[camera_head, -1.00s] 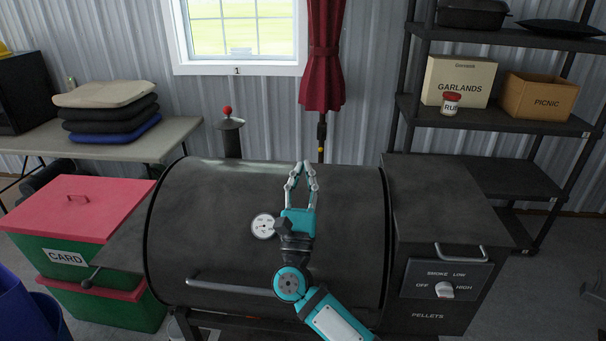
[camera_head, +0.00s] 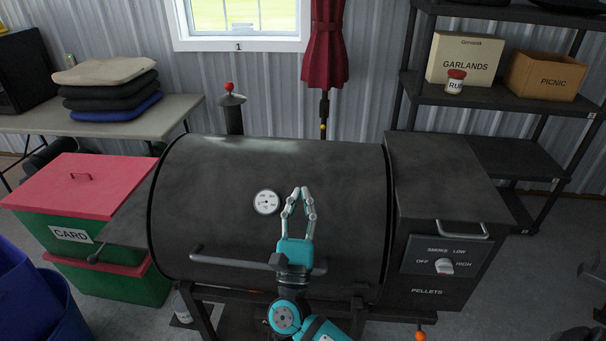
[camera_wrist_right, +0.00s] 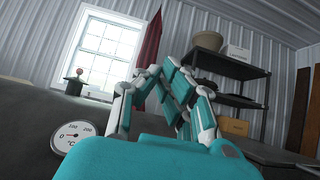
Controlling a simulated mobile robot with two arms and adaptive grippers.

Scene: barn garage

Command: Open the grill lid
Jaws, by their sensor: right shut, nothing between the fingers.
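The black barrel-shaped grill lid (camera_head: 225,180) is down in the head view, with a round white thermometer dial (camera_head: 266,202) on its front. A grey bar handle (camera_head: 225,261) runs along the lid's lower front. My right gripper (camera_head: 303,192) is shut and empty, fingers pointing up, in front of the lid to the right of the dial. Its wrist overlaps the right end of the handle; I cannot tell whether they touch. The right wrist view shows the fingers (camera_wrist_right: 168,75) brought together, with the dial (camera_wrist_right: 72,138) at lower left. My left gripper is not in view.
A pellet box (camera_head: 445,250) with a knob and its own handle adjoins the grill's right side. Red-topped green bins (camera_head: 75,185) stand at left, near a table (camera_head: 45,125) with cushions. A dark shelf (camera_head: 490,97) stands behind at right.

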